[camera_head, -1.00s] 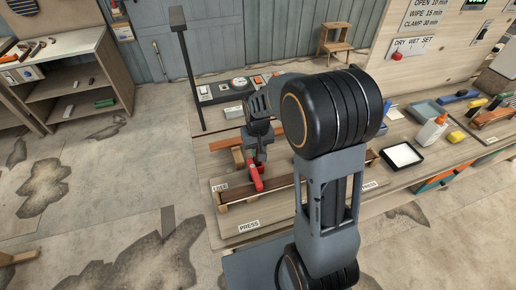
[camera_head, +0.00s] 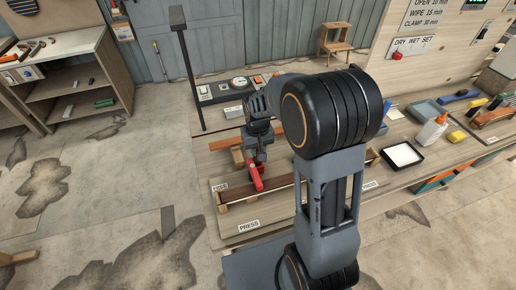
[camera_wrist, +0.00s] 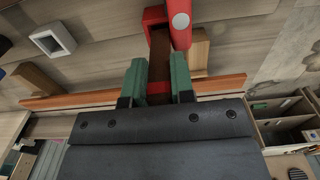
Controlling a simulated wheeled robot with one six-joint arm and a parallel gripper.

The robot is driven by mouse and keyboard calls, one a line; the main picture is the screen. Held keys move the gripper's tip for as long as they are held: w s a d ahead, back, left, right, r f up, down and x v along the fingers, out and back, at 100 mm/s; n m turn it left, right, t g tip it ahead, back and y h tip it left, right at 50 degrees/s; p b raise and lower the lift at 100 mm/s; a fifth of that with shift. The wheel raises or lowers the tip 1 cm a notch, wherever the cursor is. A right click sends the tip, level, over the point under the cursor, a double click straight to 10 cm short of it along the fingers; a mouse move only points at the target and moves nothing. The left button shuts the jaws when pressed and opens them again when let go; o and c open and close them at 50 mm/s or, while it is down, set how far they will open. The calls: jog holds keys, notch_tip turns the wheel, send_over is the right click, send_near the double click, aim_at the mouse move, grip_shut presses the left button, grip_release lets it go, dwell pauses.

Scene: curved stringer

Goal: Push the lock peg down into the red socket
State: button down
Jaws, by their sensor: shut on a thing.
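In the wrist view my gripper (camera_wrist: 159,82) has its two green fingers closed around a dark brown piece (camera_wrist: 160,60), with a red patch low between them. I cannot tell for certain whether this piece is the lock peg. A red block and a red bar with a white dot (camera_wrist: 181,22) are just beyond the fingertips; they look like the red socket part. The socket's opening is hidden.
The stringer lies over a workbench with a PRESS label (camera_head: 249,226) at its front. An orange-brown plank (camera_head: 226,143) lies behind. A thin dark post (camera_head: 190,75) rises at the left.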

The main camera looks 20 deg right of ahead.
jog(key=shift+f+b, duration=1.3)
jog(key=shift+f, duration=0.45)
jog(key=c, duration=0.9)
grip_release()
jog(key=shift+r, duration=0.1)
notch_tip(320, 180, up, 14)
jog(key=shift+f, duration=0.1)
